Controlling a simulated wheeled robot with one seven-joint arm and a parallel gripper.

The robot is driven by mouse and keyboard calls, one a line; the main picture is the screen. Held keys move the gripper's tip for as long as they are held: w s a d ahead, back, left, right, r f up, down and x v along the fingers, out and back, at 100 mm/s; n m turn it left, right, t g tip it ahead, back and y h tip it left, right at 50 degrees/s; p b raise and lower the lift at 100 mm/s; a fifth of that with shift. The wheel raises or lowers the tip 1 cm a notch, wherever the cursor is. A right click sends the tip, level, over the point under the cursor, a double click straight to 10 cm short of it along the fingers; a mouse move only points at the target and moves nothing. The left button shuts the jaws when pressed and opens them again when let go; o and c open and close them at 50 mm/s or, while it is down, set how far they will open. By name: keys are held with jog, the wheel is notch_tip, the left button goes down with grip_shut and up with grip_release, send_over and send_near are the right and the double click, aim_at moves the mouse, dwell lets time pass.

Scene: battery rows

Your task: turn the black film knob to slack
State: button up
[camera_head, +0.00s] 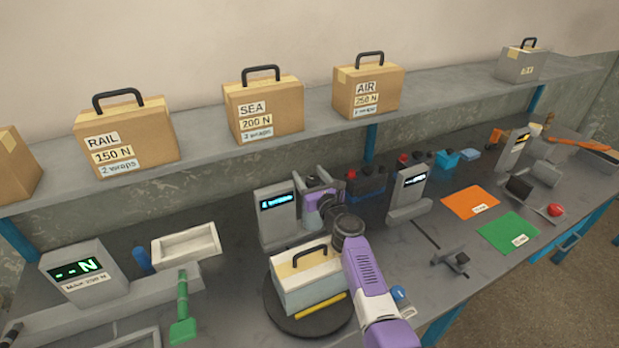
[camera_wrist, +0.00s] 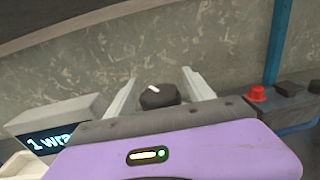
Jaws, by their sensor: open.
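The black film knob (camera_wrist: 160,98) shows in the wrist view as a short dark cylinder with a white mark on its top. My gripper (camera_wrist: 159,77) is open, with one pale finger on each side of the knob and a gap at each side. Whether the fingers reach down around it is hard to tell. In the head view my gripper (camera_head: 318,188) is beside the grey display post (camera_head: 279,222), and my arm and gripper largely hide the knob there.
The display reads "1 wra…" in the wrist view. A case with a black handle (camera_head: 306,283) stands on a dark round turntable (camera_head: 284,319) in front. A red-knobbed dark box (camera_wrist: 290,100) is at right. Labelled boxes stand on the shelf (camera_head: 209,152) above.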

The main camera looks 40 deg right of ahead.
grip_shut()
jog(key=shift+n+y, duration=0.3)
jog(key=shift+y, duration=0.2)
jog(key=shift+n+t+y, duration=0.3)
jog(key=shift+n+y, duration=0.2)
jog(key=shift+y, duration=0.2)
jog(key=n+y+b, duration=0.1)
jog(key=y, duration=0.1)
jog(key=n+y+b, duration=0.1)
jog(key=n+y, duration=0.1)
jog(key=y, duration=0.1)
jog(key=shift+w+a+f, duration=0.1)
jog(key=shift+a+f, duration=0.05)
jog(key=shift+a, duration=0.25)
jog(key=n+y+b, duration=0.2)
jog(key=y, duration=0.1)
jog(key=a+n+g+y+b, duration=0.1)
jog(key=n+y+b, duration=0.1)
jog(key=y, duration=0.1)
jog(key=shift+a, duration=0.1)
jog(key=shift+a+n+g+y+b, duration=0.15)
jog(key=shift+n+g+y+b, duration=0.15)
jog(key=shift+n+y+b, duration=0.25)
jog(key=shift+s, duration=0.2)
